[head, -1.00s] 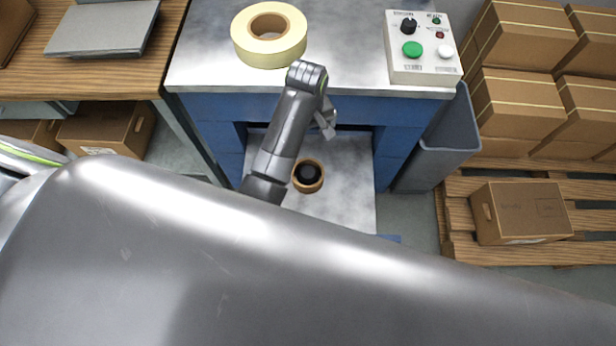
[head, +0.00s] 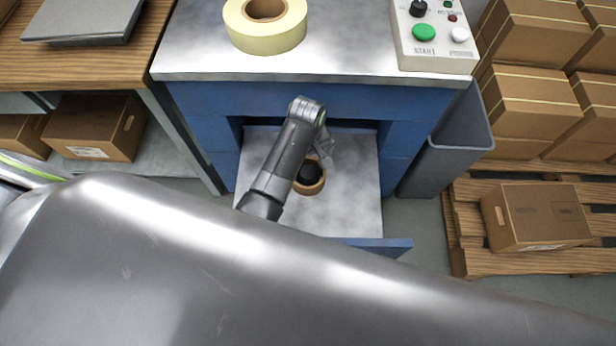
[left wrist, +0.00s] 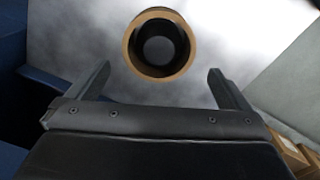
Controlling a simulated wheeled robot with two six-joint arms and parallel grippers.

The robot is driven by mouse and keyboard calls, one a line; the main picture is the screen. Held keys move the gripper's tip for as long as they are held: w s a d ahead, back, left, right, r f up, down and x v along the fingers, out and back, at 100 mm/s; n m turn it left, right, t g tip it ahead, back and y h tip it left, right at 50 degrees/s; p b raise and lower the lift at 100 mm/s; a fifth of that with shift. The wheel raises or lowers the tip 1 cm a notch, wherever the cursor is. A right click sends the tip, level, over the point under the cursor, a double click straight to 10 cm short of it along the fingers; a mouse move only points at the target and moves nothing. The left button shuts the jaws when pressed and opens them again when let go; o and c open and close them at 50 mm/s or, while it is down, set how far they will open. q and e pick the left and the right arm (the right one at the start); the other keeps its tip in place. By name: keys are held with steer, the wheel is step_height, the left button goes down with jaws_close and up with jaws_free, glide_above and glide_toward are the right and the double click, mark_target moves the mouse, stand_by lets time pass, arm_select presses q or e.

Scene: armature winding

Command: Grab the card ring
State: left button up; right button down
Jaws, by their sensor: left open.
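A brown card ring (head: 309,191) with a black inside sits on the pale metal tray (head: 350,200) in the opening of the blue machine. In the left wrist view the ring (left wrist: 131,46) stands just beyond the fingertips, roughly centred between them. My left gripper (left wrist: 158,73) is open and empty. In the head view the left gripper (head: 324,150) is just behind the ring, and its wrist partly hides the ring's left side. I cannot tell the exact height of the fingers above the tray. My right gripper is out of view.
A cream tape roll (head: 265,38) lies on the machine's top (head: 345,50), beside a control box (head: 436,62) with buttons. The opening's blue side walls (head: 400,145) flank the arm. A grey bin (head: 450,150) and a pallet of boxes (head: 540,215) stand right.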

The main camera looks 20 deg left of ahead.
mark_target(308, 172)
arm_select(q)
step_height(308, 172, down, 3)
steer(key=shift+f+b, duration=0.1)
steer(key=shift+b, duration=0.2)
steer(key=f, duration=0.2)
steer(key=f+b, duration=0.1)
steer(key=f, duration=0.1)
steer(key=shift+s+d, duration=0.1)
steer(key=shift+d, duration=0.1)
steer(key=shift+f+b, duration=0.3)
steer(key=shift+f, duration=0.25)
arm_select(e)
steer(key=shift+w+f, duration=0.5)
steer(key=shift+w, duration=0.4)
